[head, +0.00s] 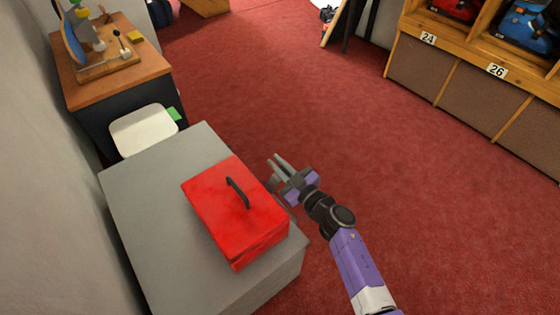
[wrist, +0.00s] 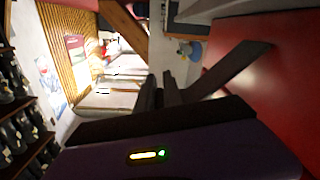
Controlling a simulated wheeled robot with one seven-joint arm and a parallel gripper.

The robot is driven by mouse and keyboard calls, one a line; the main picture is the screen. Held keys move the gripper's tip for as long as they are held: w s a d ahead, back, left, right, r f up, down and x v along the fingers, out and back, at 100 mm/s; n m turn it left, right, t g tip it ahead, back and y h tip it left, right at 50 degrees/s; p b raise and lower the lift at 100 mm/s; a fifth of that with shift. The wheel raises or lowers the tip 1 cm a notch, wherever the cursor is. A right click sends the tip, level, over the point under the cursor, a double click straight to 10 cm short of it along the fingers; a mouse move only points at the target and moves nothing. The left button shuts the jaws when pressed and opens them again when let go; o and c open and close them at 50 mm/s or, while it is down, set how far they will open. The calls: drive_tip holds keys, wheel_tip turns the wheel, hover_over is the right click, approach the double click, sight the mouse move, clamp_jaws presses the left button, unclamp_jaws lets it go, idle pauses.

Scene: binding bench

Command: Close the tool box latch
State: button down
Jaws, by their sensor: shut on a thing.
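The red tool box (head: 226,208) with a black handle (head: 237,191) on its lid sits on a grey cabinet; its lid looks down. My gripper (head: 278,163) is beside the box's right side, its fingers close together. The exact grip point is hidden.
The grey cabinet (head: 140,205) stands by the left wall, with bare top around the box. A white stool seat (head: 143,130) and a wooden-topped desk (head: 125,68) are behind it. Red carpet (head: 400,190) to the right is clear. Numbered cubbies (head: 480,70) stand at upper right.

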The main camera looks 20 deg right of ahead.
drive_tip(key=shift+s+a+r+n+p, duration=0.25)
drive_tip(key=shift+a+r+n+p, duration=0.15)
drive_tip(key=shift+a+r+p, duration=0.4)
drive_tip(key=shift+d+f, duration=0.15)
drive_tip(key=c, duration=1.8)
unclamp_jaws()
drive_tip(key=shift+o, duration=0.2)
drive_tip(key=p+v, duration=0.3)
drive_tip(key=v, duration=0.4)
drive_tip(key=shift+s, duration=0.35)
drive_tip(key=shift+d, duration=0.1)
